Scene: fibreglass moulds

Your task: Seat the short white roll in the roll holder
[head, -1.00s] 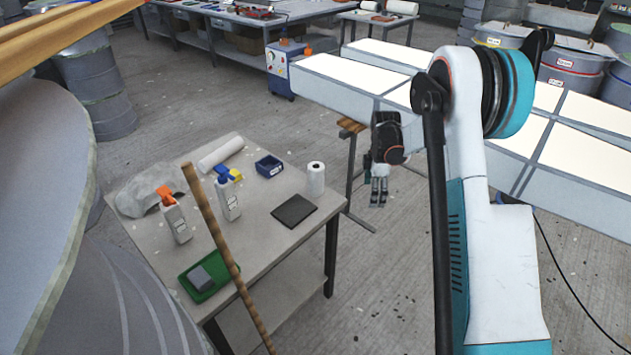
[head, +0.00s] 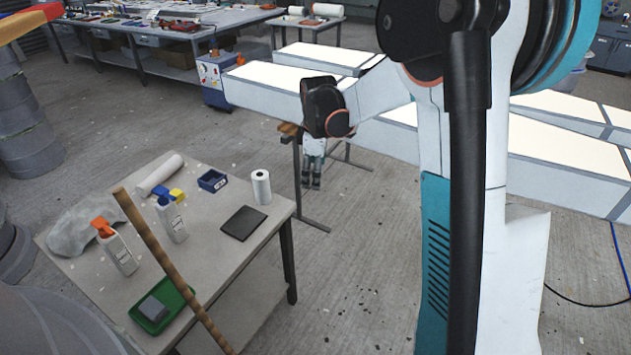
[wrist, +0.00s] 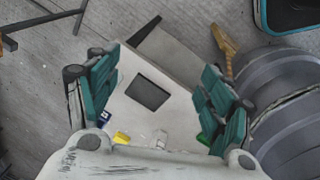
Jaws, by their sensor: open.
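A short white roll (head: 261,187) stands upright near the far right corner of the work table (head: 225,255). A longer white roll (head: 160,175) lies on its side at the table's back edge. I cannot make out a roll holder for certain. My gripper (head: 312,184) hangs pointing down, beyond and to the right of the table in the head view. In the wrist view my gripper (wrist: 160,95) is open with nothing between its fingers, and the table shows below it. The short roll is not clearly visible there.
A dark square plate (head: 244,223) lies before the short roll and a blue bin (head: 212,181) stands left of it. Spray bottles (head: 173,219) and a green tray (head: 160,307) are further left. A wooden pole (head: 172,268) crosses the view. Light-topped benches (head: 290,90) stand behind.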

